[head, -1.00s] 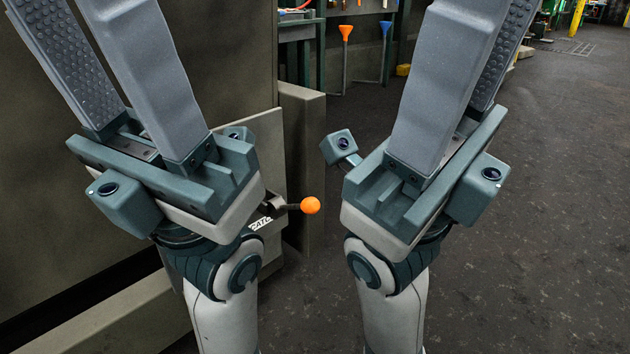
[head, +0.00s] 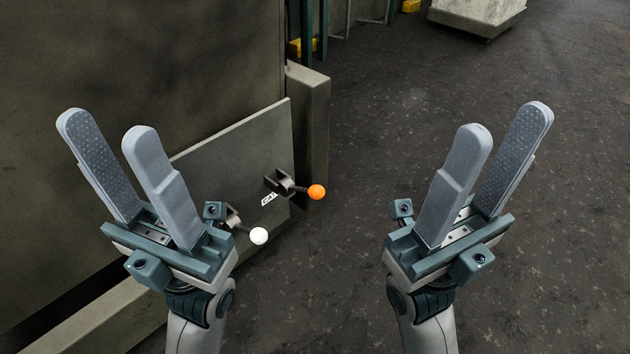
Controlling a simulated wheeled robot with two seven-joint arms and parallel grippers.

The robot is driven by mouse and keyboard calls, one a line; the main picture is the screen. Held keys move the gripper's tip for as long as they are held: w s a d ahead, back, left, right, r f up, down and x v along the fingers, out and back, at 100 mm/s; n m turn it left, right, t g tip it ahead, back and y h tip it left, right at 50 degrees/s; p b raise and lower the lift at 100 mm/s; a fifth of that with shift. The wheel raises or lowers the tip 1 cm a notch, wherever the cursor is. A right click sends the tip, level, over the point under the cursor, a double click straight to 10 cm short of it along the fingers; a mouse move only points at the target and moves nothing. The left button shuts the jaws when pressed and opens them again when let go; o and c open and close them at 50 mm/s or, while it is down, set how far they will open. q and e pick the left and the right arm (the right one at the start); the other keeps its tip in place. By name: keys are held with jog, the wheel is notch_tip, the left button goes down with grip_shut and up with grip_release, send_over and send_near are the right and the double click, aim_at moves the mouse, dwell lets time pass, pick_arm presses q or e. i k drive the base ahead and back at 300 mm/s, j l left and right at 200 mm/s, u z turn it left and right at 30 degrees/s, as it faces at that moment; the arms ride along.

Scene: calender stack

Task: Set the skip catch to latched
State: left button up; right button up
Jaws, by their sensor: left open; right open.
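A lever with an orange ball knob (head: 317,192) sticks out to the right from a dark bracket on a grey panel (head: 240,150). A white label (head: 268,198) beside its bracket shows letters like "CAT", only partly readable. A second lever with a white ball knob (head: 258,236) sits lower left on the panel, its base partly hidden by my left gripper. My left gripper (head: 111,122) is open and empty, in front of the panel, left of both knobs. My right gripper (head: 506,122) is open and empty over the floor, well right of the orange knob. Neither touches a lever.
A large dark grey machine wall (head: 110,60) fills the left, with a ledge (head: 110,315) along its foot. A post (head: 310,120) stands behind the panel's right edge. A pale block (head: 475,15) stands at the back. The dark floor (head: 560,240) on the right is clear.

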aim_at(315, 192)
jog(key=l+u, duration=0.2)
jog(key=l, duration=0.2)
jog(key=k+l+u, duration=0.15)
jog(key=l, duration=0.2)
jog(key=k+l+u, duration=0.2)
jog(key=l, duration=0.2)
jog(key=l+u, duration=0.15)
jog(key=l, duration=0.2)
jog(key=k+l+u, duration=0.2)
jog(key=l, duration=0.15)
jog(key=i, duration=0.05)
